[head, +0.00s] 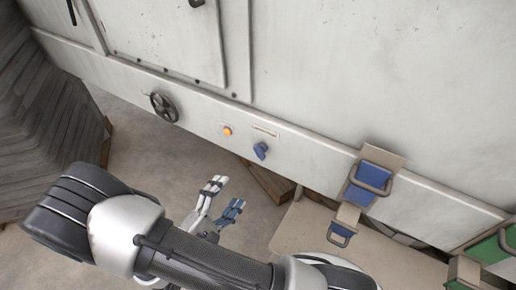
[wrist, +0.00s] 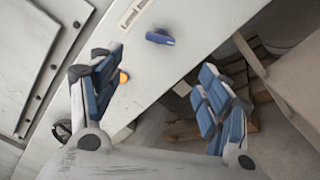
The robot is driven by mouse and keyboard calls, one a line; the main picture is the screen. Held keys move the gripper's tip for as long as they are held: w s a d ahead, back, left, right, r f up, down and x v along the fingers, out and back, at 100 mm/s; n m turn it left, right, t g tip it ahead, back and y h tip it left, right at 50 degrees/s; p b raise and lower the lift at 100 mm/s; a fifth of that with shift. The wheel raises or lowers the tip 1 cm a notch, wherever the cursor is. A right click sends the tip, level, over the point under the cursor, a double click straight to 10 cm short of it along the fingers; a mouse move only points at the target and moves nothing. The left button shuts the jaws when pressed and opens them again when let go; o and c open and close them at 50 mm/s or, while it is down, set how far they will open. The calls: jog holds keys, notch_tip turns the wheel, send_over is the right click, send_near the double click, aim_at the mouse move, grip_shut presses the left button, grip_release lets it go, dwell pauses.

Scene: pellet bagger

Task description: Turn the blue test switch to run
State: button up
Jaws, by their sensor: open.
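The blue test switch (head: 261,150) is a small knob on the lower white panel of the machine in the head view, right of an orange button (head: 227,131). In the wrist view the blue switch (wrist: 160,37) shows at top centre, beyond the fingertips, with a pale label plate (wrist: 135,13) beside it. My gripper (head: 226,194) is in front of and below the switch in the head view, apart from it. In the wrist view my gripper (wrist: 157,70) has its two blue-padded fingers spread wide with nothing between them. The lettering by the switch is too small to read.
A black handwheel (head: 163,107) is on the panel at left. Blue latch-like parts (head: 372,176) with metal handles stand at right, and a green one (head: 490,248) is at far right. A wooden pallet (head: 266,184) lies below the panel.

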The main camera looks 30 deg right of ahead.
aim_at(258, 155)
jog(key=b+x, duration=0.2)
jog(key=x, duration=1.5)
jog(key=shift+d+b, duration=0.2)
jog(key=shift+b, duration=0.2)
jog(key=shift+c, duration=0.5)
jog(key=c, duration=1)
